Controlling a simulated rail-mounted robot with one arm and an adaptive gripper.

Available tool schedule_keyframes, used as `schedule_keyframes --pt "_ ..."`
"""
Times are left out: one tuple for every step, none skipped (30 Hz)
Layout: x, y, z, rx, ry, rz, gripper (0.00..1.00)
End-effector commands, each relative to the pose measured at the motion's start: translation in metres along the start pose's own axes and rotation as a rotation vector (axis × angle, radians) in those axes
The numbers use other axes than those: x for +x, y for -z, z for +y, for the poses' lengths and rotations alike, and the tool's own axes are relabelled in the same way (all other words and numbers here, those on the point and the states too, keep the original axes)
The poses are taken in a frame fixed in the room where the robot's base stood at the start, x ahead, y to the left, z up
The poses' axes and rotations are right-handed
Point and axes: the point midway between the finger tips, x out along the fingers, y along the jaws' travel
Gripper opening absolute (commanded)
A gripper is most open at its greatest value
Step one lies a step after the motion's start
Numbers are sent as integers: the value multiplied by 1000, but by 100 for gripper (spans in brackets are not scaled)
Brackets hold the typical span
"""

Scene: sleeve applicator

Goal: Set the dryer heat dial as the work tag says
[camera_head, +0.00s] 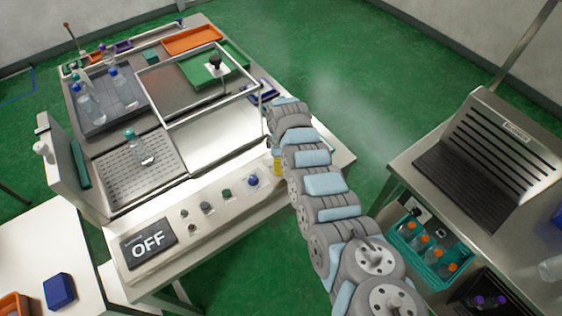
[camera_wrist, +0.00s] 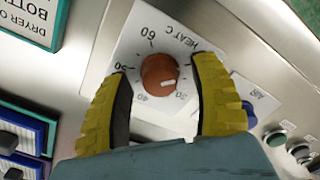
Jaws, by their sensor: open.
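The heat dial (camera_wrist: 158,70) is an orange-brown round knob on a white plate marked HEAT C in the wrist view. Numbers 60, 50, 40 and apparently 30 ring it. Its white pointer mark faces the lower right of the picture, toward the 30 side. My gripper (camera_wrist: 163,68) is open, its yellow fingers on either side of the dial with visible gaps. In the head view my gripper (camera_head: 277,165) is at the panel's right end and hides the dial. A teal-edged card (camera_wrist: 32,22) reads DRYER O... BOTT..., cut off; I cannot tell whether it is the work tag.
A blue AIR knob (camera_wrist: 248,110) sits right of the dial, with several buttons beyond. A display (camera_head: 148,243) reads OFF at the panel's left end. Blue holders (camera_wrist: 22,145) stand at the wrist view's lower left. A side table (camera_head: 405,180) stands to the right.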

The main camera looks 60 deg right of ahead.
Motion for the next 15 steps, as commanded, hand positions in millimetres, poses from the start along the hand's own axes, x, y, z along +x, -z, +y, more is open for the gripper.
schedule_keyframes --pt "0 0 0 0 0 0 62" --pt "0 0 0 0 0 0 62" --pt "1 0 0 0 0 0 62" --pt "0 0 0 0 0 0 62" --pt "0 0 0 0 0 0 62" --pt "0 0 0 0 0 0 62" --pt "0 0 0 0 -1 0 62" --pt "0 0 0 -1 -1 0 62" --pt "0 0 0 -1 0 0 53" --pt "0 0 0 -1 -1 0 45" --pt "0 0 0 -1 -1 0 36" --pt "0 0 0 -1 -1 0 25" --pt "0 0 0 -1 -1 0 16" --pt "0 0 0 -1 -1 0 8" --pt "0 0 0 -1 -1 0 0"
